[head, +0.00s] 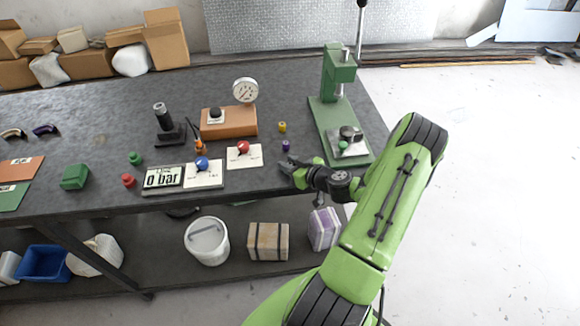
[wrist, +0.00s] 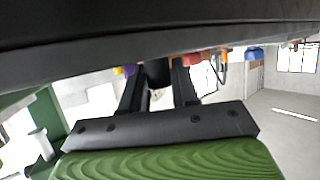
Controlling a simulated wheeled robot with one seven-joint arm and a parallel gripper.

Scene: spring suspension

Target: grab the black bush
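My gripper (head: 285,175) is low at the table's front edge, right of the white card with the red knob. In the wrist view my gripper (wrist: 159,75) has its two fingers a short gap apart. A dark rounded piece, which looks like the black bush (wrist: 158,73), fills the gap between the fingertips, and the fingers seem to press on it from both sides. In the head view I cannot make the bush out against the dark gripper and table.
A purple bush (head: 285,145) and a yellow bush (head: 282,127) stand just behind my gripper. The green press (head: 330,115) is to the right. White cards with a red knob (head: 243,147) and a blue knob (head: 202,163) lie left. The table edge is close.

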